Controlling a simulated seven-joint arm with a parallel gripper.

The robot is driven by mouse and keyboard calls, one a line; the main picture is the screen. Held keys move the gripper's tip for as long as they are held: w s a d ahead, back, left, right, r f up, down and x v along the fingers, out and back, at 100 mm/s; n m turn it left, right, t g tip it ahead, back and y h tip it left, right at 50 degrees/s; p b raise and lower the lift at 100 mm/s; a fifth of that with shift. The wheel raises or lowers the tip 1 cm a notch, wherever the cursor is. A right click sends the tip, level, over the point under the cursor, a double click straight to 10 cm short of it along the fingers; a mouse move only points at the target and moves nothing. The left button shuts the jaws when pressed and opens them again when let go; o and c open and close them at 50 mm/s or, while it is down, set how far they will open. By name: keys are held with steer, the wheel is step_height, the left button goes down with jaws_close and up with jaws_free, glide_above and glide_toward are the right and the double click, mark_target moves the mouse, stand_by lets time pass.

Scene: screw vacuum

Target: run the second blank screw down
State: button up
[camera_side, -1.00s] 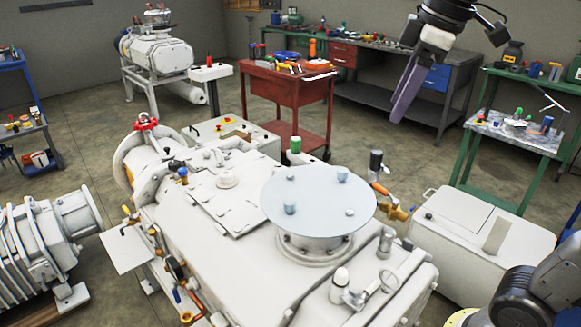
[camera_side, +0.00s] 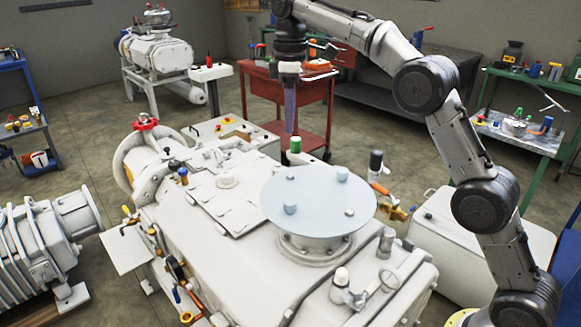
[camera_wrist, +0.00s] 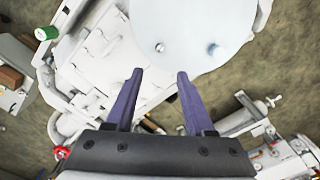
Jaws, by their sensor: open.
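The pale round blank plate (camera_side: 318,200) covers the flange on top of the white vacuum machine. Two raised screws stand on it, one at the back right (camera_side: 342,174) and one at the front left (camera_side: 290,207). A lower screw head (camera_side: 349,212) sits near the plate's right front. The wrist view shows the plate (camera_wrist: 185,22) with a flat screw head (camera_wrist: 160,47) and a raised screw (camera_wrist: 213,49). My gripper (camera_side: 289,130) hangs with fingers down, above and behind the plate. Its purple fingers (camera_wrist: 160,73) are apart with nothing between them.
A green-capped fitting (camera_side: 295,145) stands behind the plate, close below my gripper in the side view. A black-topped valve with an orange handle (camera_side: 378,180) rises right of the plate. A red tool cart (camera_side: 285,95) stands behind. The space above the plate is clear.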

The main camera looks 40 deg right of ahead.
mark_target(291, 175)
step_height(291, 175, down, 13)
steer(key=shift+f, duration=0.15)
stand_by(0.4)
steer(key=shift+c, duration=0.3)
jaws_close()
